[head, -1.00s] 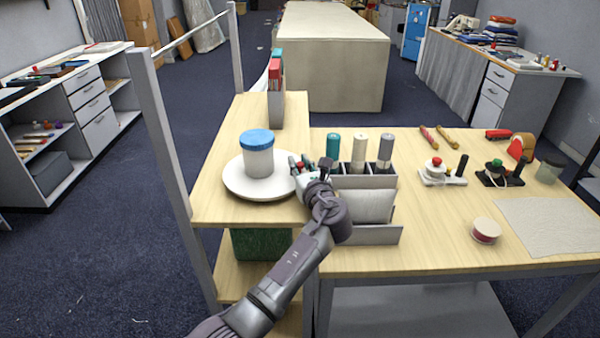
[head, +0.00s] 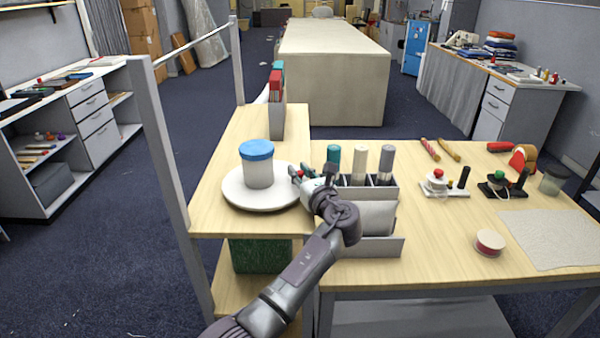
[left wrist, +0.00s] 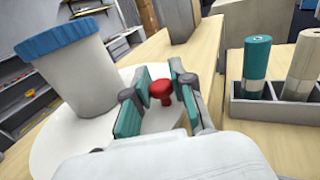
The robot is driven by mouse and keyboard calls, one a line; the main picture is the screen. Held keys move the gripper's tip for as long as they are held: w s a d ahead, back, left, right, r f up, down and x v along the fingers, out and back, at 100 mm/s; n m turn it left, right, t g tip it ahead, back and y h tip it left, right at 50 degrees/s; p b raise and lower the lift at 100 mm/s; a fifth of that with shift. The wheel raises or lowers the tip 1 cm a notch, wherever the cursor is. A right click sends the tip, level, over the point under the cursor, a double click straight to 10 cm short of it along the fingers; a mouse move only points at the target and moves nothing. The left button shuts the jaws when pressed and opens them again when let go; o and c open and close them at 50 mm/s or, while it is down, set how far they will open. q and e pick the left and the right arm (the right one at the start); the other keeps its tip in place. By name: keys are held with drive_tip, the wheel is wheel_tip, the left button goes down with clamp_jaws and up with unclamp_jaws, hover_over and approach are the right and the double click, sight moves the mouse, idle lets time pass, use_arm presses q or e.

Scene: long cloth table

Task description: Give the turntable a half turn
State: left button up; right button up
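The turntable (head: 240,198) is a white round disc on the wooden side shelf, left of centre in the head view. A pale jar with a blue lid (head: 257,165) stands upright on it. The jar (left wrist: 75,70) and disc (left wrist: 55,145) also show in the left wrist view. A red knob (left wrist: 160,92) stands up near the disc's edge. My left gripper (head: 301,173) is at the disc's right edge. In the left wrist view its two teal-padded fingers (left wrist: 159,98) stand either side of the knob, with gaps visible. My right gripper is in neither view.
A grey organizer (head: 382,190) with several upright cylinders stands close to the right of my left gripper. A file holder (head: 276,118) stands behind the turntable. A metal post (head: 165,160) rises at the shelf's left.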

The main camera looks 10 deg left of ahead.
use_arm(q)
drive_tip(key=o, duration=0.3)
drive_tip(key=shift+o, duration=0.2)
drive_tip(key=v, duration=0.7)
drive_tip(key=shift+s+d, duration=0.15)
drive_tip(key=shift+s, duration=0.05)
